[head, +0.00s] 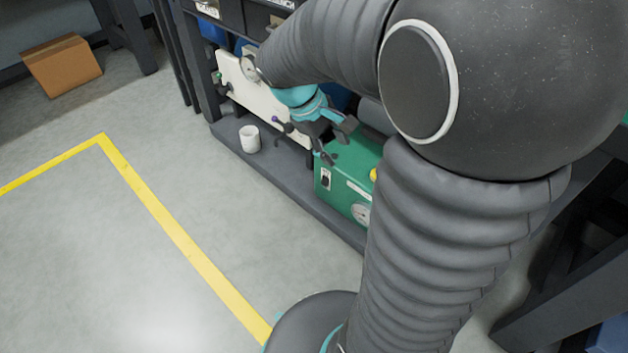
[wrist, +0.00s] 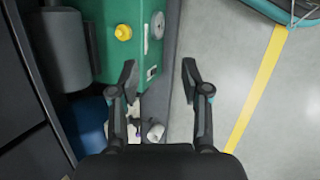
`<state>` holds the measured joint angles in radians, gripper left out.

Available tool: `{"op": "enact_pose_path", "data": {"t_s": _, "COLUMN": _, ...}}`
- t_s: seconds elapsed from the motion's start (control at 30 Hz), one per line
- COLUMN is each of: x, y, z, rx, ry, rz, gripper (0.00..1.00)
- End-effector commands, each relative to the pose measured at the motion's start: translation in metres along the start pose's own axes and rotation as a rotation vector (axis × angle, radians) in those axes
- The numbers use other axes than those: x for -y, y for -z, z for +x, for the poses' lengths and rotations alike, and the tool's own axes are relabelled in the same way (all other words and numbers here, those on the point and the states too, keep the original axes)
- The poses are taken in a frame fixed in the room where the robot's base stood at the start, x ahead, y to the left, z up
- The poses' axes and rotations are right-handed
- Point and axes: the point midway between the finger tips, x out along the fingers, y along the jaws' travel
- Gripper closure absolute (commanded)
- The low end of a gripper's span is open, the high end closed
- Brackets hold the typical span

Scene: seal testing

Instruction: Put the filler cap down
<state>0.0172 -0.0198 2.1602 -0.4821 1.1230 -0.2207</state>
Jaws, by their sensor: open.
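A yellow cap (head: 373,174), seemingly the filler cap, shows on the green unit (head: 335,185), partly hidden behind my arm in the head view. In the wrist view the yellow cap (wrist: 123,32) is plain, on the top of the green unit (wrist: 105,60). I cannot tell whether it is screwed in or only rests there. My gripper (wrist: 159,72) is open, with nothing between its fingers. It is beside the green unit's end, apart from the cap.
A white cup (head: 250,138) stands on the dark ledge (head: 290,178), left of the green unit. A pale panel (head: 265,105) stands behind it. A cardboard box (head: 62,65) is on the floor at far left. The floor (head: 130,250) by the yellow line is clear.

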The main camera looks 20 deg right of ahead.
Motion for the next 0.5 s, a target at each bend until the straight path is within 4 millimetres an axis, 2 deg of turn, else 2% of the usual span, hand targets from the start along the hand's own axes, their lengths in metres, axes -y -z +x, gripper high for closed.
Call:
{"op": "enact_pose_path", "data": {"t_s": 0.03, "x": 0.007, "y": -0.009, "z": -0.011, "rx": -0.049, "ry": 0.012, "rz": 0.042, "gripper": 0.53}}
{"op": "enact_pose_path", "data": {"t_s": 0.2, "x": 0.034, "y": -0.033, "z": -0.037, "rx": -0.201, "ry": 0.069, "rz": 0.173, "gripper": 0.53}}
{"op": "enact_pose_path", "data": {"t_s": 0.5, "x": 0.083, "y": -0.070, "z": -0.073, "rx": -0.469, "ry": 0.190, "rz": 0.391, "gripper": 0.53}}
